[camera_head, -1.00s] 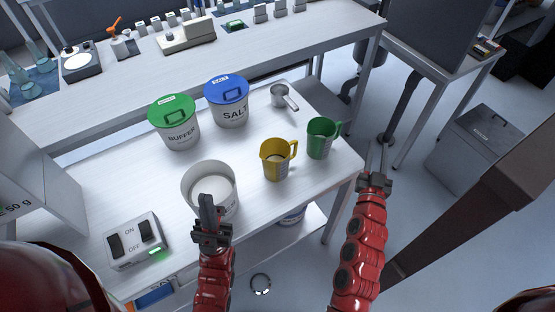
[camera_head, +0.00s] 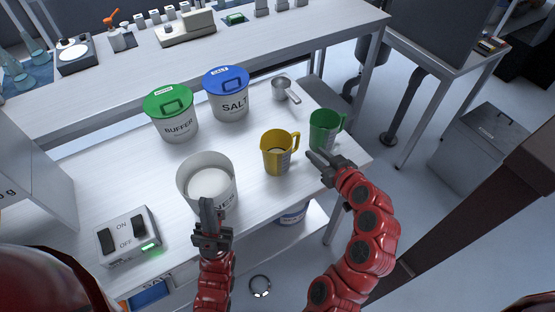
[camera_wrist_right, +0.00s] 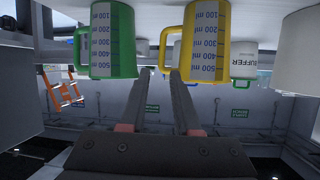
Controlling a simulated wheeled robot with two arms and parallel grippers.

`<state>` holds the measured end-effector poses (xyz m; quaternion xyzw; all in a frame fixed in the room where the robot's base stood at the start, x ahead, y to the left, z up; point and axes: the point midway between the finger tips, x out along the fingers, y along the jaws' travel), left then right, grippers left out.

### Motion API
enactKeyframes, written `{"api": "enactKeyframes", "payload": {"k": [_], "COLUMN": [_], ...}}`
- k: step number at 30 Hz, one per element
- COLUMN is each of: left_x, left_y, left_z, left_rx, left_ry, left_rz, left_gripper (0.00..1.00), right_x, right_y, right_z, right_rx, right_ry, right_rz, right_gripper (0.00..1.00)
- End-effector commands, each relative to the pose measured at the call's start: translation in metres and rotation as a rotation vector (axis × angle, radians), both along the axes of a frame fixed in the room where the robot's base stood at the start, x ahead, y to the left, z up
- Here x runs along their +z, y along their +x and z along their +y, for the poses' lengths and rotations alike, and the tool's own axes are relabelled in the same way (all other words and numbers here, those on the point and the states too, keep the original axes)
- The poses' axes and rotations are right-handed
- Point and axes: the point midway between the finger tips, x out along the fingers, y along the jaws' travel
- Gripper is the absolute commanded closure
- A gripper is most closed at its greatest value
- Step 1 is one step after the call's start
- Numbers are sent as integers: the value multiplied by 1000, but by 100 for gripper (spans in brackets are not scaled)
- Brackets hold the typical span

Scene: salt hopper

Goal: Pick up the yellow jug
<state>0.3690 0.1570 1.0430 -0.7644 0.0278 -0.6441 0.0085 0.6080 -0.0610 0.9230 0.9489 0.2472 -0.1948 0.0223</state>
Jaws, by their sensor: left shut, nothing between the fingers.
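The yellow jug (camera_head: 276,155) stands upright on the white table, its handle toward the right. In the right wrist view, which is upside down, the jug (camera_wrist_right: 206,40) shows its millilitre scale. My right gripper (camera_head: 314,157) is at the table's right edge, between the yellow jug and the green jug (camera_head: 323,131). Its fingers (camera_wrist_right: 159,74) are apart, with nothing between them, pointing toward the yellow jug's handle side. I cannot tell whether they touch the jug. My left gripper (camera_head: 208,205) is shut and empty, in front of the white tub (camera_head: 192,186).
The green jug (camera_wrist_right: 113,40) is close beside my right gripper. A buffer tub (camera_head: 175,122), a salt tub (camera_head: 231,104) and a metal scoop (camera_head: 283,91) stand behind. A switch box (camera_head: 128,237) sits at the front left. The table between the tubs and jugs is clear.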

Motion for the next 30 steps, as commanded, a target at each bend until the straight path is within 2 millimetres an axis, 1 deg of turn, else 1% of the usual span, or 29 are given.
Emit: {"api": "enactKeyframes", "payload": {"k": [1,6,9,12,20,26,30], "left_x": [8,10,10,11,13,20,18], "left_y": [0,0,0,0,0,0,0], "left_z": [0,0,0,0,0,0,0], "left_rx": [0,0,0,0,0,0,0], "left_ry": [0,0,0,0,0,0,0], "left_rz": [-3,-2,-2,-2,-3,-2,-2], "left_gripper": [100,100,100,100,100,100,100], "right_x": [0,-12,-18,-20,-24,-32,-39], "right_y": [7,31,42,49,57,74,88], "right_z": [5,18,24,27,33,46,53], "right_rx": [4,1,0,-1,-1,-1,-2], "right_ry": [1,0,0,-1,1,0,-1], "right_rz": [7,6,5,2,4,6,3], "right_gripper": [69,69,69,69,69,69,69]}}
